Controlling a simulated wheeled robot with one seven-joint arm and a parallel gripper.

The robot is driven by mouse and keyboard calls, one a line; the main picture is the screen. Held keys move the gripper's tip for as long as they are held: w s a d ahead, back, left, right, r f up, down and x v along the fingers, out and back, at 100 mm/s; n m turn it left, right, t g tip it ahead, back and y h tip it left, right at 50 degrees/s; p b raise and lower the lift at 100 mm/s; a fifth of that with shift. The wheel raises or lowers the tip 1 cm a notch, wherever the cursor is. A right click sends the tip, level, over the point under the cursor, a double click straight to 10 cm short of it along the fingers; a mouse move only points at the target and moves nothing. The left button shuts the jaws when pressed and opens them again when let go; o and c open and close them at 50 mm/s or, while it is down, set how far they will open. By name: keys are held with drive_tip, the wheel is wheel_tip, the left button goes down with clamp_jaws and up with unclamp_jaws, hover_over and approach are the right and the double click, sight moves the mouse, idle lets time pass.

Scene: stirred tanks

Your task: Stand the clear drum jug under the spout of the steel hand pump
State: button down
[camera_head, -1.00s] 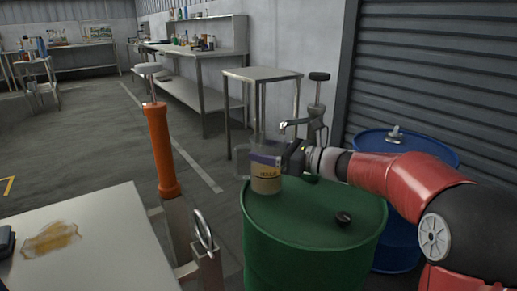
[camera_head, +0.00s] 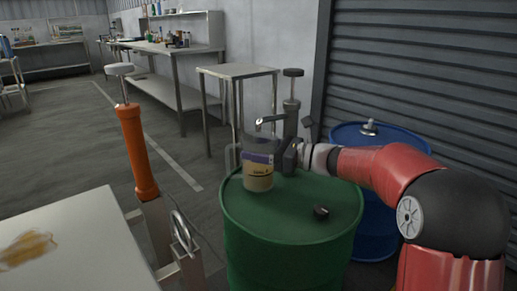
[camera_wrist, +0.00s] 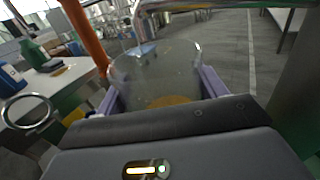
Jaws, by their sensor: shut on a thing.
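In the wrist view the jug's open mouth (camera_wrist: 155,62) shows between the purple fingers (camera_wrist: 160,92). The steel hand pump (camera_head: 291,122) rises behind the jug. Its spout (camera_head: 268,120) points left, and its tip appears above the jug's mouth. The wrist view also shows a steel spout (camera_wrist: 140,28) by the far rim.
The green drum (camera_head: 290,225) has a dark cap (camera_head: 321,211) on top. A blue drum (camera_head: 405,150) stands behind my arm. An orange hand pump (camera_head: 138,150) stands left, beside a white table (camera_head: 80,250) with an amber spill. A steel table (camera_head: 238,71) stands behind.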

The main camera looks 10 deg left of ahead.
drive_tip(key=shift+f+b, duration=0.3)
drive_tip(key=shift+f, duration=0.2)
idle(0.3)
drive_tip(key=shift+c, duration=0.4)
unclamp_jaws()
drive_tip(key=shift+f, duration=0.1)
drive_tip(key=v, duration=0.8)
drive_tip(key=shift+b, duration=0.3)
